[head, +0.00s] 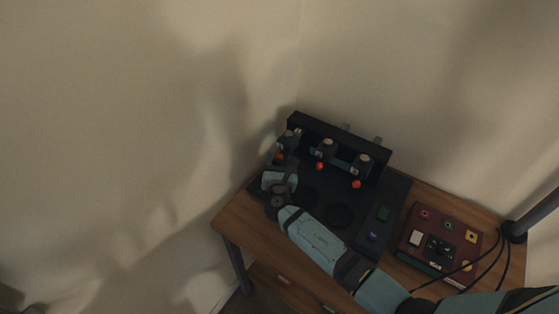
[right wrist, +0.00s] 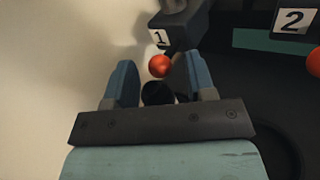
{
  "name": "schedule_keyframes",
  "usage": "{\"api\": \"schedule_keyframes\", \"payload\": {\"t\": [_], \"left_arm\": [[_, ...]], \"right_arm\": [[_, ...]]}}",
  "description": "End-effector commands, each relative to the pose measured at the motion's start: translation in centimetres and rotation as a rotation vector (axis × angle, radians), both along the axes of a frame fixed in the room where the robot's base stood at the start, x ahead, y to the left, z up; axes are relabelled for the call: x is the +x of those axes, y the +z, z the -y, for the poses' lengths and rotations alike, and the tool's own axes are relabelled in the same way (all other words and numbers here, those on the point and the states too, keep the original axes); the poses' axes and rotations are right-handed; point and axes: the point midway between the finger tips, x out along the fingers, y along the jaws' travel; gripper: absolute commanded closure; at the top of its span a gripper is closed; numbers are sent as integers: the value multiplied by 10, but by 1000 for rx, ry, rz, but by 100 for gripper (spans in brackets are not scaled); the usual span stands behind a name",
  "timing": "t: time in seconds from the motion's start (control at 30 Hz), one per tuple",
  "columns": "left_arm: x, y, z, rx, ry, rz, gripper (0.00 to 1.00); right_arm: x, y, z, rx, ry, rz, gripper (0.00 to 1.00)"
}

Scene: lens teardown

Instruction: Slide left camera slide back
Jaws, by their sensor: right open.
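The left camera slide (head: 290,139) is a dark block with a white tag marked 1, which also shows in the right wrist view (right wrist: 160,38). A red ball-shaped knob (right wrist: 159,66) sticks out at its front. My right gripper (head: 279,168) is at the front of this slide. In the right wrist view its two blue fingers stand apart, one on each side of the red knob. I cannot tell whether they touch it. My left gripper is not in view.
The middle slide (head: 325,151) and right slide (head: 361,164), each with a red knob, stand along the black rear rail (head: 330,132). A dark red box (head: 440,240) with coloured parts sits at the right of the wooden table (head: 236,218). Black cables run beside it.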

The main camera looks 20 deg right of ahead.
Motion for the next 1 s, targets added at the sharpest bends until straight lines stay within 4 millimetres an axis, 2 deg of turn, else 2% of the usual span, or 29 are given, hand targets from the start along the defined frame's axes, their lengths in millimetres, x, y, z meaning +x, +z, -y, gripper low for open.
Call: {"api": "schedule_keyframes", "payload": {"t": [0.27,0.37,0.5,0.7,1.0], "left_arm": [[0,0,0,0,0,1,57],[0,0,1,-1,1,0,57],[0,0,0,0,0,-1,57],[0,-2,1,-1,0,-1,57],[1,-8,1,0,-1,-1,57]], "right_arm": [[2,0,1,0,0,0,50],[2,0,1,0,0,0,68],[2,0,0,0,0,0,100],[4,0,4,-1,-1,0,100],[28,0,33,-1,0,1,100]]}}
